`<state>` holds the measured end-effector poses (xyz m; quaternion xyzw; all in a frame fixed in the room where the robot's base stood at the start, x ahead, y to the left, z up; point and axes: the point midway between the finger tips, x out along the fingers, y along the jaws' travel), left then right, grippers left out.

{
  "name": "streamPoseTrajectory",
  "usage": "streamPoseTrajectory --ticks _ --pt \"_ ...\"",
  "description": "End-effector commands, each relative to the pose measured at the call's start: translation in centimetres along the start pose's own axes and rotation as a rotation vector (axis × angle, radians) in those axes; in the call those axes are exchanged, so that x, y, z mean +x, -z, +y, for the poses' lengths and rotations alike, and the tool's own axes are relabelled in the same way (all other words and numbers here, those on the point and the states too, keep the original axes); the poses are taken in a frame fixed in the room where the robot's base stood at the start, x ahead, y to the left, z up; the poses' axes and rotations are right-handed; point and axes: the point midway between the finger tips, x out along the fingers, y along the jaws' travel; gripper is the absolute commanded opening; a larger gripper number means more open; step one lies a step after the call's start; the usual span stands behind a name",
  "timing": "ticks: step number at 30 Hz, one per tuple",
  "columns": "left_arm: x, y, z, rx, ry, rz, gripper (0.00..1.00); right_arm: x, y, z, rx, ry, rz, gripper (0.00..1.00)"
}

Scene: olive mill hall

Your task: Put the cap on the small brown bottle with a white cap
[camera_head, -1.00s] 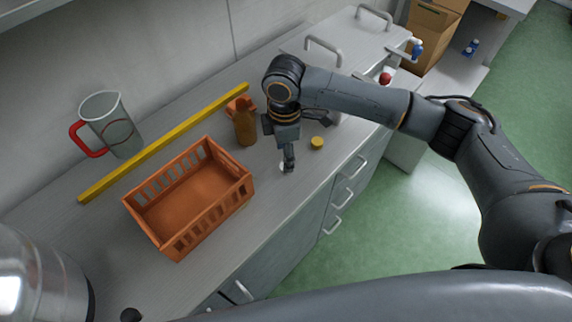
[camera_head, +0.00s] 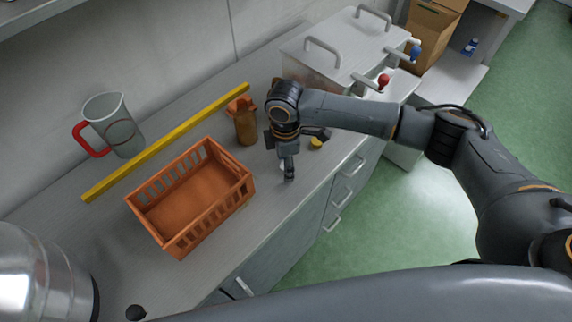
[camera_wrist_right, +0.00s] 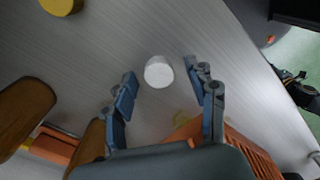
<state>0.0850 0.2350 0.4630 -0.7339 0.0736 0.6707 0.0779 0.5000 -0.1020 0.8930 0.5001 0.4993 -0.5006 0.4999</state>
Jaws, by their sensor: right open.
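A white cap (camera_wrist_right: 159,72) lies on the worktop between the fingertips of my right gripper (camera_wrist_right: 160,84). The gripper is open around it, with a gap on both sides. In the head view the right gripper (camera_head: 289,174) points down near the worktop's front edge, and only a sliver of the cap (camera_head: 282,165) shows beside it. A brown bottle (camera_head: 246,126) stands upright behind and left of the gripper. In the right wrist view two brown shapes (camera_wrist_right: 22,108) (camera_wrist_right: 88,150) show at the left; I cannot tell which is the small bottle. My left gripper is out of view.
A yellow cap (camera_head: 316,143) lies right of the gripper. An orange crate (camera_head: 176,236) stands to the left, with a yellow bar (camera_head: 165,143) and a measuring jug (camera_head: 116,128) behind. A steel tank with taps (camera_head: 312,68) stands at the back right.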

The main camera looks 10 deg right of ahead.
Motion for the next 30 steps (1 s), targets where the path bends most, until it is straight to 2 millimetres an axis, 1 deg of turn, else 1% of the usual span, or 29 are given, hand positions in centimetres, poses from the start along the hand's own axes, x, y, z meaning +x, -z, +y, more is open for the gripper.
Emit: streamPoseTrajectory --ticks 2,3,8,18,22,26,29,30 --pt "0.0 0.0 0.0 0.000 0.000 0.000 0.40 0.0 0.0 0.0 0.000 0.000 0.000 0.57" --pt "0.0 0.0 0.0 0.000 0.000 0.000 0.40 0.0 0.0 0.0 0.000 0.000 0.000 0.53" --pt "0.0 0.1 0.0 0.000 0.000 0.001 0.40 -0.1 0.0 0.0 0.000 0.000 0.000 0.20" --pt "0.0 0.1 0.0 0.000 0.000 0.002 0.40 -0.1 0.0 0.0 0.000 0.000 0.001 0.19" --pt "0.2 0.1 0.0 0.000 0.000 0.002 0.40 -0.4 0.1 0.1 0.000 -0.001 0.001 0.19" --pt "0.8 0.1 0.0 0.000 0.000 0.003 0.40 -1.5 0.1 0.1 0.000 -0.003 0.003 0.19" --pt "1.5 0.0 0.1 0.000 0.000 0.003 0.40 -2.9 0.1 0.1 -0.001 -0.004 0.004 0.19" --pt "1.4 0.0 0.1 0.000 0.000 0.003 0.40 -3.7 -0.2 -0.4 -0.002 -0.002 0.003 0.19"
